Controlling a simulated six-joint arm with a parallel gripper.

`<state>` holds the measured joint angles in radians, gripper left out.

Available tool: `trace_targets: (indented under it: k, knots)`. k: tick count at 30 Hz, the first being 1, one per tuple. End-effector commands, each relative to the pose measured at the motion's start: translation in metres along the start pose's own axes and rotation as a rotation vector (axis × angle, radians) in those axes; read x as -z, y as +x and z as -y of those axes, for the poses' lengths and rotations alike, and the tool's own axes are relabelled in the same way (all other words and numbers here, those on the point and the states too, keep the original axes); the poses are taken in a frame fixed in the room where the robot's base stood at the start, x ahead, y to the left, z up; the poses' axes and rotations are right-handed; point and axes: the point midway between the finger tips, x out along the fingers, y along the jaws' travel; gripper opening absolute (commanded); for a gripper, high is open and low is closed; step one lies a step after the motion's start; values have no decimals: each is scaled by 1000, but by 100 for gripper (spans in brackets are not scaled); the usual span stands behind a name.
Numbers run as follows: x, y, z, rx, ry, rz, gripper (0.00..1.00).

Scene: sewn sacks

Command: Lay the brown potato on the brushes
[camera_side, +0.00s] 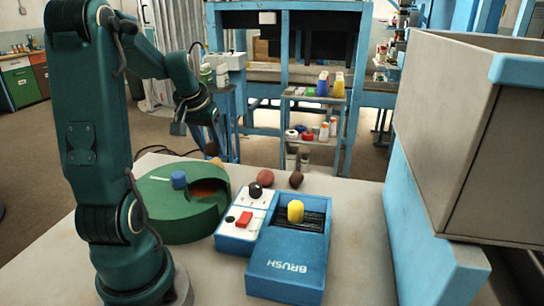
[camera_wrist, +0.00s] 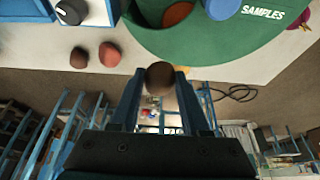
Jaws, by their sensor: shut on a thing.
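My gripper (camera_wrist: 160,88) is shut on a brown potato (camera_wrist: 160,76), held between its fingertips. In the side view, the potato (camera_side: 211,149) hangs in the air above the far edge of the green tray; the fingers are hard to make out against the blue bench. The brushes (camera_side: 314,220) are a dark bristled bed in the blue box marked BRUSH (camera_side: 287,268), to the right of and nearer than my gripper. A yellow rounded piece (camera_side: 295,211) lies on them.
The round green SAMPLES tray (camera_side: 180,222) holds a blue piece (camera_side: 179,179). A control box (camera_side: 236,240) with a black knob and red switch stands between tray and brushes. A reddish potato (camera_side: 265,178) and a dark one (camera_side: 296,179) lie behind. A large bin (camera_side: 450,130) stands right.

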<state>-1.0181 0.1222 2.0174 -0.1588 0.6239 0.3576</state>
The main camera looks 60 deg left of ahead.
Motion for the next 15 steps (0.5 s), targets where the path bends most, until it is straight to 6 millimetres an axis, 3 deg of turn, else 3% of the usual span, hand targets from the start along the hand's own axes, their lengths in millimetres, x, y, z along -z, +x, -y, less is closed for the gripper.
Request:
trace_targets:
  k: [1, 6, 15]
  knots:
    - [-7, -10, -21, -36, 88, -5, 0]
    - [-31, -39, -78, -139, 338, -7, 0]
    - [-45, -59, -113, -184, 448, -1, 0]
